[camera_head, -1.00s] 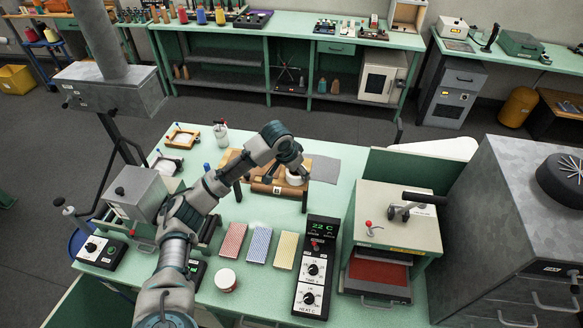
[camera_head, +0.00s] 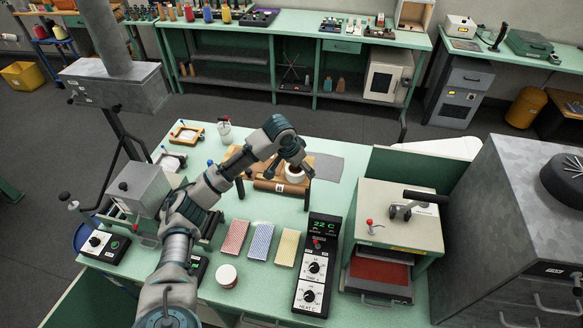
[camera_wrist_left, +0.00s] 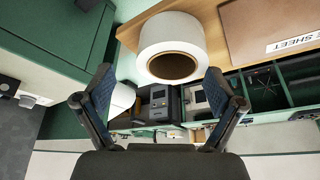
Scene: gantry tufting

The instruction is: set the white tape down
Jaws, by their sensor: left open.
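The white tape (camera_head: 294,173) is a roll with a brown core, at the right end of the wooden stand (camera_head: 262,186) on the green table. In the left wrist view the roll (camera_wrist_left: 172,45) shows large, on or against the light wooden board (camera_wrist_left: 235,45), its core hole facing the camera. My left gripper (camera_head: 298,168) is at the roll in the head view and partly covers it. My right gripper is in neither view.
A grey sheet (camera_head: 323,168) lies right of the stand. Red, blue and yellow patterned pads (camera_head: 261,242), a white jar (camera_head: 226,276) and a heat controller (camera_head: 316,265) stand nearer. A green press (camera_head: 397,230) is at the right. Table between stand and pads is clear.

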